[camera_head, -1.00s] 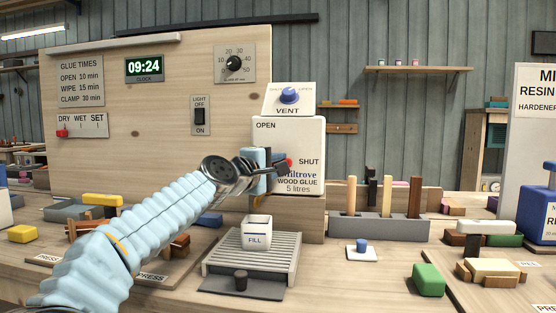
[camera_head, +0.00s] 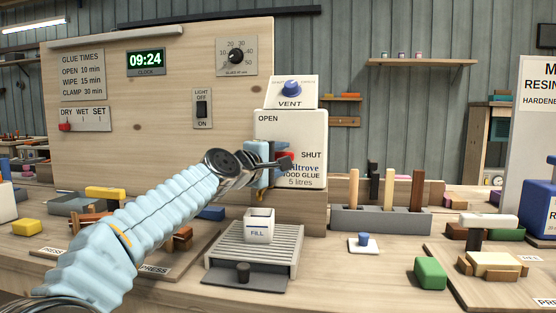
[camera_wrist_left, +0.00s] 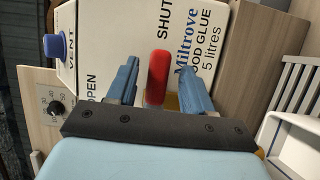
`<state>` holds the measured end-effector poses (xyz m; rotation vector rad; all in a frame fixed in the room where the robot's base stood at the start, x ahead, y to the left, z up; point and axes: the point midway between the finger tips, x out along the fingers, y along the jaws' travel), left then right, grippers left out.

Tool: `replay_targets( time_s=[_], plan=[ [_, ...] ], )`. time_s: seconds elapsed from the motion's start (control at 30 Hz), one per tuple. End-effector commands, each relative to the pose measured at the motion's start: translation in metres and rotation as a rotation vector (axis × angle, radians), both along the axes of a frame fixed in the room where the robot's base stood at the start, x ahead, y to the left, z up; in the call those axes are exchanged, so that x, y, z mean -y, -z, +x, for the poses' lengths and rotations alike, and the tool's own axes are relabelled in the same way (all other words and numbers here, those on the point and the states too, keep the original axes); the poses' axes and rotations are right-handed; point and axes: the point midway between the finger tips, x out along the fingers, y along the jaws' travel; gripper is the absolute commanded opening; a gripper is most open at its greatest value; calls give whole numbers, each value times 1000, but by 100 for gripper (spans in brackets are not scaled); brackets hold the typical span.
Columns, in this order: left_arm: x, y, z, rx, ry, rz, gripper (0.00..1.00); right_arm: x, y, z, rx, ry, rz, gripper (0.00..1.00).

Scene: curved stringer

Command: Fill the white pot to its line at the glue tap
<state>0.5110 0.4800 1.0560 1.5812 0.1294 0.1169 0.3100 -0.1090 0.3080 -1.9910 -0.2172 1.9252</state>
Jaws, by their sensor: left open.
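My left gripper (camera_head: 280,157) is at the lever. In the left wrist view, its open fingers (camera_wrist_left: 160,82) stand on either side of the red lever (camera_wrist_left: 157,72), with gaps visible. The spout is hidden behind the gripper. My right gripper is out of view.
A blue vent knob (camera_head: 291,88) tops the container. A grey rack of upright tools (camera_head: 380,220) stands right of it. A blue-knobbed white tile (camera_head: 363,244) and a green block (camera_head: 430,273) lie on the bench to the right.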

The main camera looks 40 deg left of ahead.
Motion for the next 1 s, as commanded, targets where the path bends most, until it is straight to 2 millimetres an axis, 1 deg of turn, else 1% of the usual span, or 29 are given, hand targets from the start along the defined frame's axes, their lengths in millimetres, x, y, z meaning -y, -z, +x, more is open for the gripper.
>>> replay_targets(
  time_s=[0.07,0.17,0.27,0.5,0.63,0.7,0.8,1.0],
  plan=[
    [0,0,-3,1,-1,-1,51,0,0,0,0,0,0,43],
    [1,-1,-14,2,-1,0,51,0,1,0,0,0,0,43],
    [4,0,-34,2,-2,0,51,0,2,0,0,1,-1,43],
    [13,0,-93,3,-4,1,51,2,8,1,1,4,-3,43],
    [18,0,-117,2,-2,1,51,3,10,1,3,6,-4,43],
    [20,0,-126,1,-1,0,51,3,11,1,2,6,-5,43],
    [21,0,-133,0,0,0,51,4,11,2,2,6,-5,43],
    [22,0,-136,-1,0,0,51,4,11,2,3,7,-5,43]
  ],
)
